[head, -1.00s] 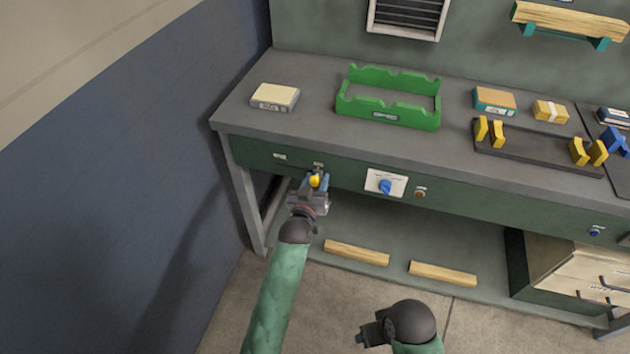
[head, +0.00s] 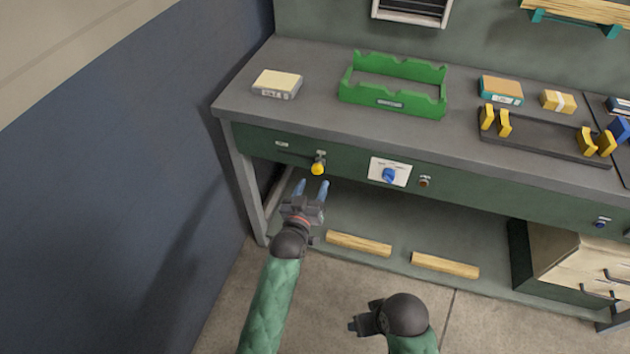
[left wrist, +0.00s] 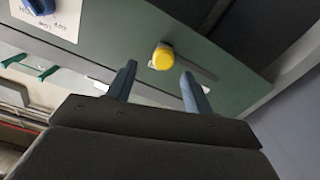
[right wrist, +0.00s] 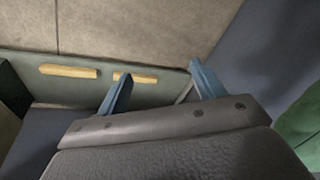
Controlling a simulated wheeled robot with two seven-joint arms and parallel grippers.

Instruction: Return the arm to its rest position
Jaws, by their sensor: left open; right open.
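My left gripper (head: 312,189) is open and empty in front of the bench's green front panel. It is a short way below and apart from a yellow knob (head: 318,168). In the left wrist view the yellow knob (left wrist: 161,58) shows beyond and between the two open blue fingers (left wrist: 160,88). My right gripper (head: 356,325) is low over the floor at the bottom of the head view. In the right wrist view its blue fingers (right wrist: 162,85) are apart with nothing between them.
The bench top (head: 300,118) holds a green cradle (head: 395,107), a black tray (head: 540,139) with yellow supports, and small boxes. A blue dial (head: 389,175) is on the front panel. Two wood bars (head: 358,244) lie on the lower shelf. A blue wall (head: 120,190) stands at the left.

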